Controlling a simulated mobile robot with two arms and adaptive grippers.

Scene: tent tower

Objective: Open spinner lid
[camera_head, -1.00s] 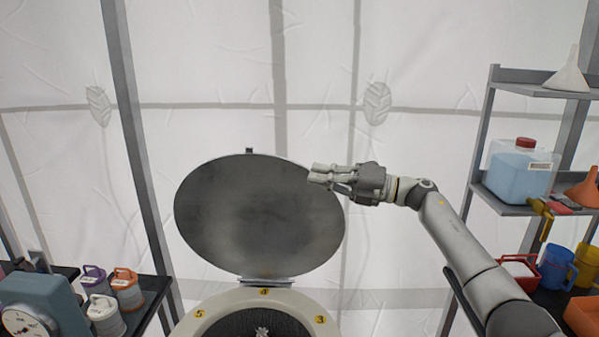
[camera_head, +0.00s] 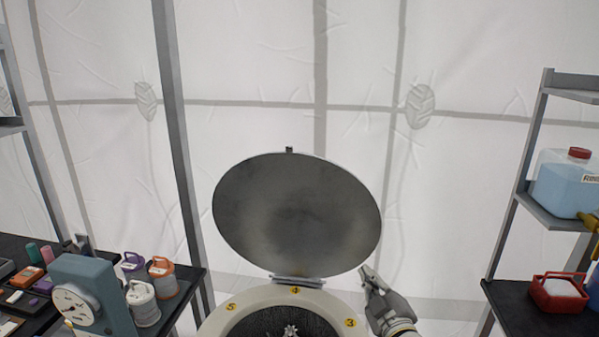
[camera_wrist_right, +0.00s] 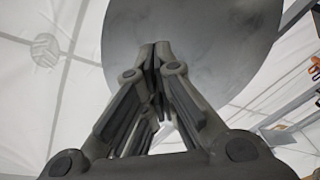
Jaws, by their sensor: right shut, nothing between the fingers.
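The spinner lid (camera_head: 297,215) is a round dark grey disc standing raised on its hinge (camera_head: 297,281) at the back of the spinner (camera_head: 262,302). The spinner's pale rim carries yellow number tags, and a metal hub (camera_head: 290,332) shows inside the dark bowl. My right gripper (camera_head: 366,270) is shut and empty, just right of the lid's lower right edge. In the right wrist view the closed fingers (camera_wrist_right: 158,50) point up in front of the lid (camera_wrist_right: 200,35); I cannot tell whether they touch it. My left gripper is not in view.
On the left, a table holds a blue-grey dial device (camera_head: 92,295) and several lidded jars (camera_head: 143,303). On the right, a shelf rack (camera_head: 550,215) holds a blue-filled container (camera_head: 566,185) and a red bin (camera_head: 560,293). A white tent wall stands behind the lid.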

